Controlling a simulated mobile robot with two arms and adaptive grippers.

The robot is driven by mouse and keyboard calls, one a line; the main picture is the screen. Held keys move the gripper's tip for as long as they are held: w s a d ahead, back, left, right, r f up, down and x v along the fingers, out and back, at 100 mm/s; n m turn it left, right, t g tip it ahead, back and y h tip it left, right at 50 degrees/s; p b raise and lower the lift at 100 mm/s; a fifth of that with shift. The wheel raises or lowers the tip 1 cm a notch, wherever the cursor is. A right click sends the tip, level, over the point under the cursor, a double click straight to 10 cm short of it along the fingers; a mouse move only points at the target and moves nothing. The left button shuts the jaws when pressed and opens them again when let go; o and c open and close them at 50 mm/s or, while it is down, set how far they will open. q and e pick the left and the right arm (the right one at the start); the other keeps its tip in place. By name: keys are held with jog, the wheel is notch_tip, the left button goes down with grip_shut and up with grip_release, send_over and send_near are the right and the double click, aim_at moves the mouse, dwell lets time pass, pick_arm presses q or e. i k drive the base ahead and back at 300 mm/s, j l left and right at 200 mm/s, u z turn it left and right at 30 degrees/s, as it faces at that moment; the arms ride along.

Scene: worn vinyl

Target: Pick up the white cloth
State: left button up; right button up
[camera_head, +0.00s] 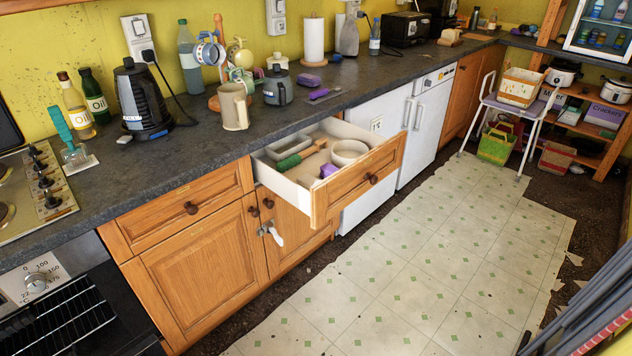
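A small white item (274,233) hangs at the door knobs of the wooden cabinet below the open drawer. It may be the white cloth, but it is too small for me to tell. No other white cloth is clear on the counter, in the drawer or on the floor. Neither of my grippers is in view.
A wooden drawer (340,185) stands open, holding a white bowl (350,152) and a green-handled brush (295,160). The dark counter (200,165) carries a black kettle (141,100) and a beige mug (234,107). The tiled floor (420,270) is mostly clear.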

aim_at(307, 180)
jog(key=u, duration=1.65)
jog(key=z, duration=2.3)
jog(key=j+z, duration=0.1)
jog(key=z, duration=0.55)
jog(key=i+j+z, duration=0.1)
jog(key=z, duration=0.6)
jog(key=j+z, duration=0.1)
jog(key=z, duration=1.2)
jog(key=j+z, duration=0.1)
jog(key=z, duration=0.55)
jog(key=k+z, duration=0.1)
jog(key=z, duration=1.25)
jog(key=k, duration=0.05)
